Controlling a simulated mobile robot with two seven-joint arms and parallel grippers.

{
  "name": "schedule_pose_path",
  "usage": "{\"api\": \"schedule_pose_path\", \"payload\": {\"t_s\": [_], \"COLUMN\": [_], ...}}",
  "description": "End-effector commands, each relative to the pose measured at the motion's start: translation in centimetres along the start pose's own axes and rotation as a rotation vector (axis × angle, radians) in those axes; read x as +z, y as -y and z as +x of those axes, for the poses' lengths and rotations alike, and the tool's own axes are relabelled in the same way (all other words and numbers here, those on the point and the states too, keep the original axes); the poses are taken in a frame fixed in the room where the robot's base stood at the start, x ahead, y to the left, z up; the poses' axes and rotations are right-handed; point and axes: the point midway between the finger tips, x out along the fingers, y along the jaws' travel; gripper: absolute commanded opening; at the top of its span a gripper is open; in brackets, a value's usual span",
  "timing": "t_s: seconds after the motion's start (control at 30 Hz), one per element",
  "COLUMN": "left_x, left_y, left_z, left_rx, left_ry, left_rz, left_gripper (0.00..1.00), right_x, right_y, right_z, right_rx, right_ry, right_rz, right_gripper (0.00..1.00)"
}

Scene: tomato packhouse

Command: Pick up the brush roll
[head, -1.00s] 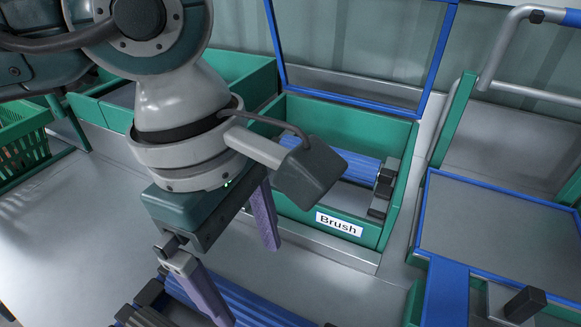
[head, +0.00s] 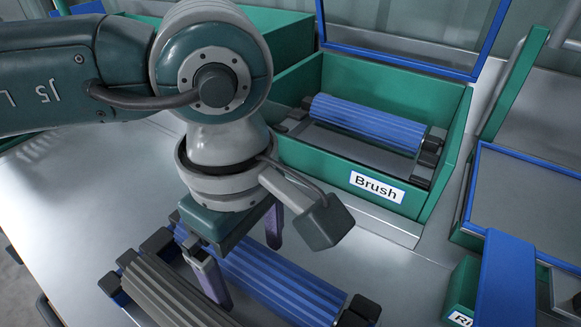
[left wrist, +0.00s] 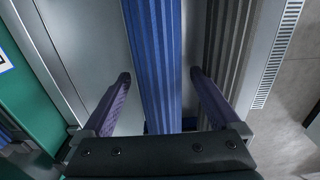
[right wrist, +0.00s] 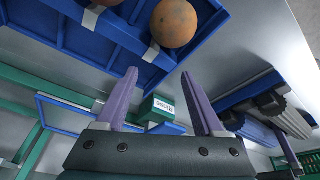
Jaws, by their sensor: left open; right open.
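A ribbed blue brush roll (head: 285,285) lies on the table in front, beside a ribbed grey roll (head: 165,290). Another blue roll (head: 365,122) lies in the green box (head: 290,145) labelled "Brush". My left gripper (head: 250,274) is open over the front blue roll, one finger on each side of it. In the left wrist view that blue roll (left wrist: 158,60) runs between the fingertips, and the grey roll (left wrist: 228,50) lies outside the right finger. Whether the fingers touch the roll cannot be told. My right gripper (right wrist: 160,74) is open and empty in its own wrist view.
The Brush box's blue-framed lid (head: 400,62) stands open behind it. A blue-edged grey panel (head: 530,190) is at the right. The right wrist view shows a blue tray (right wrist: 60,45) with an orange-brown ball (right wrist: 174,22) and a green block (right wrist: 156,110) labelled "Rinse". Table at left is clear.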

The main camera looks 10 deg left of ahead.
Motion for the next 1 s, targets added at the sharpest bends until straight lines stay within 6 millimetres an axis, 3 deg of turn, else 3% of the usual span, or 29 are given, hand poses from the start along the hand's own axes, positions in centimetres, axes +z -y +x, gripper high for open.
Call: {"api": "schedule_pose_path", "payload": {"t_s": [0.1,0.9,1.0], "left_x": [0.01,0.0,0.0], "left_y": [-0.02,-0.01,-0.01], "left_z": [-0.18,-0.19,-0.19], "left_rx": [0.001,0.0,0.0], "left_ry": [0.001,0.001,0.001], "left_rz": [0.0,0.0,0.0], "left_gripper": [0.96,0.06,0.0], "right_x": [-0.04,-0.07,-0.07], "right_y": [-0.01,-0.02,-0.02], "right_z": [-0.14,-0.15,-0.15], "right_rx": [0.0,0.0,0.0], "right_ry": [0.0,-0.001,-0.001], "right_rz": [0.0,0.0,0.0], "right_gripper": [0.69,0.69,0.69]}}
